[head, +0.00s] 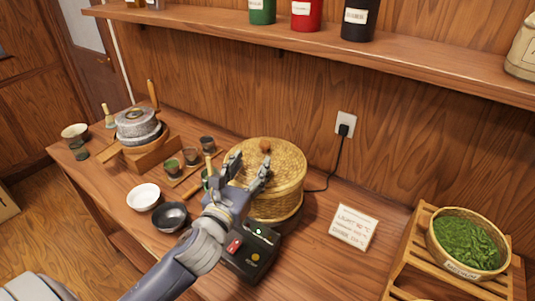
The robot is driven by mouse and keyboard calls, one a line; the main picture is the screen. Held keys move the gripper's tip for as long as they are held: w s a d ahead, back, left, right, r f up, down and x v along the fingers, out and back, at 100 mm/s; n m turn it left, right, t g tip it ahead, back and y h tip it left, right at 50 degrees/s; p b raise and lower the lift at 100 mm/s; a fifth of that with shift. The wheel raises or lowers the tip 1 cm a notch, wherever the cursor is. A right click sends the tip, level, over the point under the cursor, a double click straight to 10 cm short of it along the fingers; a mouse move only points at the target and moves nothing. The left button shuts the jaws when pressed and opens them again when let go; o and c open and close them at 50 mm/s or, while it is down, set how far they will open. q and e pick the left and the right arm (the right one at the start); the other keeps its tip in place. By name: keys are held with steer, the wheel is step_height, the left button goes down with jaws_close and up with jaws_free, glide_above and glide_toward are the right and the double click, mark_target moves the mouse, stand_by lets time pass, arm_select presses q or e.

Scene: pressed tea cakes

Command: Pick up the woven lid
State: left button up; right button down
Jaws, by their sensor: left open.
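The woven lid (288,163) is round, tan wickerwork with a small brown knob (265,145) on top. It sits on a round woven basket (285,206) on the wooden counter. My left gripper (252,163) is open, with its fingers in front of the lid and pointing towards the knob. The fingers hide part of the lid's left side. I cannot tell whether they touch it. Nothing shows between them. My right gripper is not in view.
A black device (252,262) stands below my left gripper. A white bowl (143,197) and a dark bowl (170,216) stand left, with small cups and a stone mill (138,124) behind. A sign (353,228) and a basket of green leaves (466,242) are right. A shelf (400,66) runs above.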

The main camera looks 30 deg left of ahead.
mark_target(263, 145)
arm_select(q)
steer(key=w, duration=0.1)
steer(key=w+p, duration=0.1)
steer(key=w, duration=0.1)
steer(key=shift+w+a+r, duration=0.1)
steer(key=shift+w+a, duration=0.1)
steer(key=shift+w, duration=0.6)
steer(key=shift+w+a+r+p, duration=0.15)
steer(key=shift+w+r+p, duration=0.2)
steer(key=shift+w+p, duration=0.35)
steer(key=shift+w+a+p, duration=0.1)
steer(key=shift+w+p, duration=0.2)
steer(key=shift+w, duration=0.9)
steer(key=shift+w+f, duration=0.15)
steer(key=shift+w, duration=0.45)
steer(key=shift+s, duration=0.1)
steer(key=c, duration=0.9)
jaws_close()
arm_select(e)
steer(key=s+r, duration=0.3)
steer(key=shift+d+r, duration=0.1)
